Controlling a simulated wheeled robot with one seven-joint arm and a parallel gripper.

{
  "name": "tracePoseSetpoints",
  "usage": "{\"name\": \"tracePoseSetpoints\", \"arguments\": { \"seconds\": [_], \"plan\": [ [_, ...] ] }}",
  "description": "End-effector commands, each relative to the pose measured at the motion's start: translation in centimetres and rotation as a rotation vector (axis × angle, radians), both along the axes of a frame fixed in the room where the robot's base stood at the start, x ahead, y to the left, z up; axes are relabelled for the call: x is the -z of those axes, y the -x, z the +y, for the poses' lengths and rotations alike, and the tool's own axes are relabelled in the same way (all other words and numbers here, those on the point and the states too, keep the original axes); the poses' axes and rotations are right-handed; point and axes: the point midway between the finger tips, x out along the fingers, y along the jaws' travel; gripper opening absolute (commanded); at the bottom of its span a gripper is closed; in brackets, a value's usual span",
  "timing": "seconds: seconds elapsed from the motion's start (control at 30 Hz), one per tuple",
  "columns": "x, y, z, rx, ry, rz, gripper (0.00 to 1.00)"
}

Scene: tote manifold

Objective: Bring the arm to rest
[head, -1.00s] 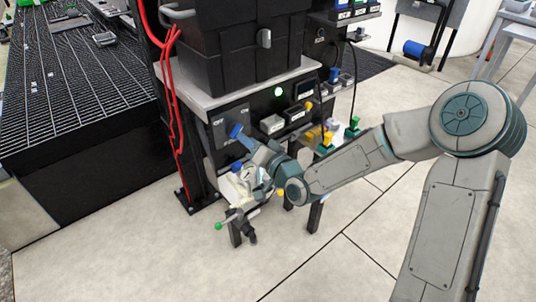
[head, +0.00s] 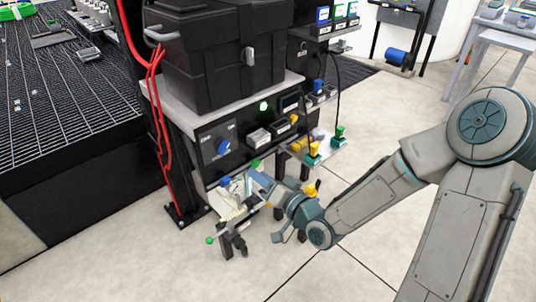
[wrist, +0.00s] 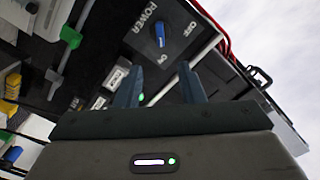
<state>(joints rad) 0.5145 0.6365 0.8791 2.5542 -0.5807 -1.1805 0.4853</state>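My gripper (head: 254,179) hangs in front of the black machine, below and to the right of the blue power knob (head: 222,146). In the wrist view my gripper (wrist: 160,82) has its two fingers apart with nothing between them. The knob (wrist: 160,35) shows beyond the fingertips, clear of them, on a panel marked POWER, ON and OFF. One end of its blue bar lies towards the ON mark. My arm reaches in from the right, bent at the elbow.
A black tote (head: 225,60) stands on the machine's grey top. A green light (head: 264,106) glows on the front. Below my gripper is a fixture with green- and blue-tipped levers (head: 230,212). Red hoses (head: 158,105) run down at the left. Open floor lies at the right.

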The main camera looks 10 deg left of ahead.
Motion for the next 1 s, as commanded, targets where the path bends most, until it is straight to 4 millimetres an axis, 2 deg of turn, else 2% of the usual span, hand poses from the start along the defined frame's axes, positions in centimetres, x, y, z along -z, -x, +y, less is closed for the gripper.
{"name": "tracePoseSetpoints", "arguments": {
  "seconds": [0.17,0.33,0.47,0.57,0.77,0.87,1.0],
  "plan": [
    [-0.2,-0.1,-0.1,0.0,0.024,0.002,0.35],
    [-0.9,-0.5,-1.2,0.013,0.245,0.032,0.35],
    [-2.1,-0.9,-4.2,0.049,0.517,0.085,0.35],
    [-3.7,-1.0,-7.3,0.092,0.706,0.141,0.35],
    [-9.7,0.3,-13.9,0.189,0.995,0.283,0.35],
    [-13.6,1.9,-16.9,0.236,1.092,0.368,0.35],
    [-19.6,5.1,-20.2,0.281,1.168,0.503,0.35]
  ]
}}
